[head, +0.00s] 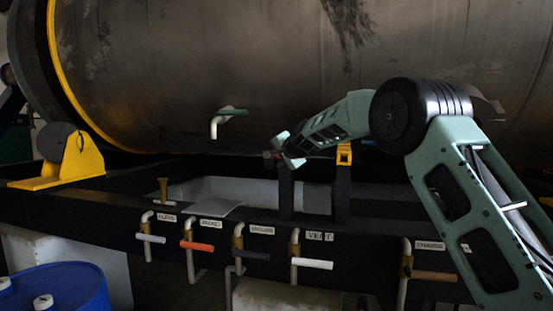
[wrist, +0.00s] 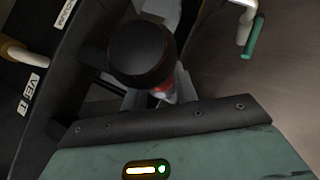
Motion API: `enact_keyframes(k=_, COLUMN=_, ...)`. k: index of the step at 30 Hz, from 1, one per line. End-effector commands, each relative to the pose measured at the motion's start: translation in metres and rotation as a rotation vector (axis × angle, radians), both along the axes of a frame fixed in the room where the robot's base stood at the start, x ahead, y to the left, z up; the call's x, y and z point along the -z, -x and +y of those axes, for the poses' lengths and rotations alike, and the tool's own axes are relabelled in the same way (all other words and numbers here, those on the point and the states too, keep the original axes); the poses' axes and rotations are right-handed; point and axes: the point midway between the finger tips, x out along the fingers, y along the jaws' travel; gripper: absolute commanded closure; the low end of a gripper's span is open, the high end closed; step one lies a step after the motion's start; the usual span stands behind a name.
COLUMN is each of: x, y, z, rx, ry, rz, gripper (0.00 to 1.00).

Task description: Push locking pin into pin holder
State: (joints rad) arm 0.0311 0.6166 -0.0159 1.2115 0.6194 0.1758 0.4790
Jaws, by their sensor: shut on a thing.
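My gripper (head: 281,154) is at the top of the left of two black upright posts, which look like the pin holder (head: 286,192). It is shut on the locking pin, whose dark end (head: 268,155) sticks out left of the fingers. In the wrist view a round black knob (wrist: 140,54) with a red part (wrist: 163,88) below it sits in front of my gripper, and it looks like the pin. The fingers are mostly hidden there. I cannot tell how deep the pin sits in the holder.
The right post (head: 343,195) carries a yellow bracket (head: 344,154) under my arm. A large dark tank (head: 240,70) stands behind, with a green-handled valve (head: 232,112). Several labelled pipe valves line the black front beam (head: 100,215). A blue drum (head: 60,290) is at lower left.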

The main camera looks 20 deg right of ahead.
Motion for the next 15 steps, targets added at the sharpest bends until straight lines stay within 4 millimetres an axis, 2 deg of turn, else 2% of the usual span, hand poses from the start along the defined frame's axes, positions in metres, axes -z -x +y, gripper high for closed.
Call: enact_keyframes(k=15, x=-0.004, y=-0.023, z=-0.017, rx=0.001, ry=0.001, rz=-0.004, gripper=1.00)
